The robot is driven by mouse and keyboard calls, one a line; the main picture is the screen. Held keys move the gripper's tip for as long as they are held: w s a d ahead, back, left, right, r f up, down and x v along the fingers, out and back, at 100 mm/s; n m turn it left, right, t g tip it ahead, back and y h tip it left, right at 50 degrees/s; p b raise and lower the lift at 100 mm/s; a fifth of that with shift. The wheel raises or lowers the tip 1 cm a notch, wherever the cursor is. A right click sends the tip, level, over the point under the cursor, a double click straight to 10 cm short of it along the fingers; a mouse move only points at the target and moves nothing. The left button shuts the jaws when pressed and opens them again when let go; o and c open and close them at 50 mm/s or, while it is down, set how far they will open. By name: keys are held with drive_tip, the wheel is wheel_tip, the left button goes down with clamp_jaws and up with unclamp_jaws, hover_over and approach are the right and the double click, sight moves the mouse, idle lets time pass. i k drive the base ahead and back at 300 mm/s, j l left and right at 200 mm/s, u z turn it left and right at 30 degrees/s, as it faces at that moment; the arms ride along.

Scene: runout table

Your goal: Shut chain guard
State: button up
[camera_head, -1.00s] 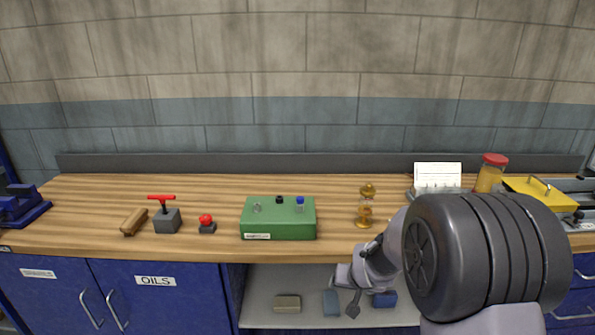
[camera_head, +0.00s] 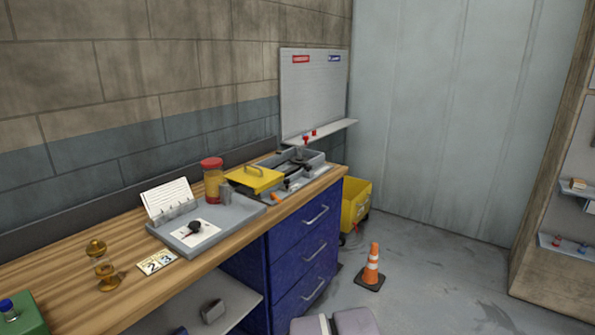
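A yellow cover with a raised handle (camera_head: 253,179), which looks like the chain guard, is on the workbench near its right end. It lies at the left part of a low grey housing (camera_head: 318,160) that has dark parts inside. The right part of the housing is uncovered. Whether a chain is among the dark parts is too small to tell.
Left of the cover are a red-lidded jar (camera_head: 212,181), a grey tray (camera_head: 243,214), a white card rack (camera_head: 168,197) and a brass item (camera_head: 101,262). Blue drawers (camera_head: 303,252) are below. A traffic cone (camera_head: 371,268) and yellow bin (camera_head: 355,204) stand on open floor.

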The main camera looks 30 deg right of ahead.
sight(262, 178)
drive_tip(key=z, duration=0.65)
drive_tip(key=i+l+u, duration=0.15)
drive_tip(key=i, duration=2.05)
